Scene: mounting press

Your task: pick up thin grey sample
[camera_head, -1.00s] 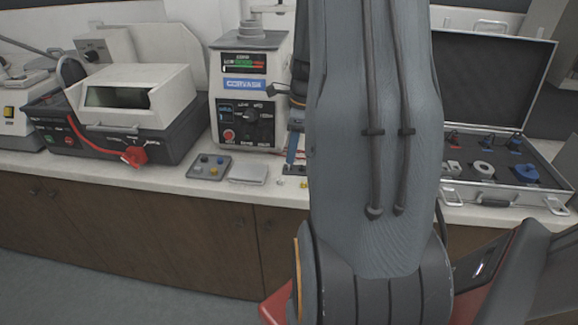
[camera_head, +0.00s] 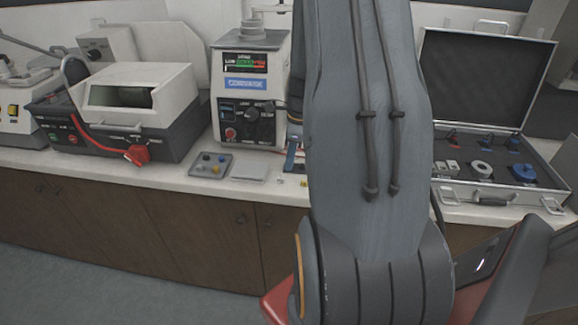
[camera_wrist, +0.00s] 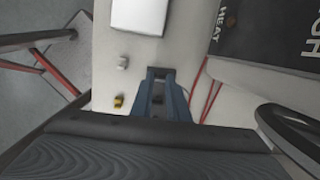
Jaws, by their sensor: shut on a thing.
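My gripper (camera_wrist: 160,74) shows in the wrist view with its two blue fingers over the light counter. It is shut on the thin grey sample (camera_wrist: 158,88), a small dark-grey piece that shows only in part between the fingers. In the head view my gripper (camera_head: 293,160) is partly hidden behind my own arm, low over the counter in front of the press, and the sample cannot be made out there. A small pale-grey cylinder (camera_wrist: 123,61) and a small brass-coloured piece (camera_wrist: 118,101) stand apart to the left of the fingers in the wrist view.
The mounting press (camera_head: 248,95) stands just behind my gripper. A white pad (camera_head: 249,172) and a small tray (camera_head: 227,160) with several coloured pieces lie to its left. A white-lidded machine (camera_head: 135,95) stands further left. An open case (camera_head: 480,195) is at the right. Red cables (camera_wrist: 211,100) run nearby.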

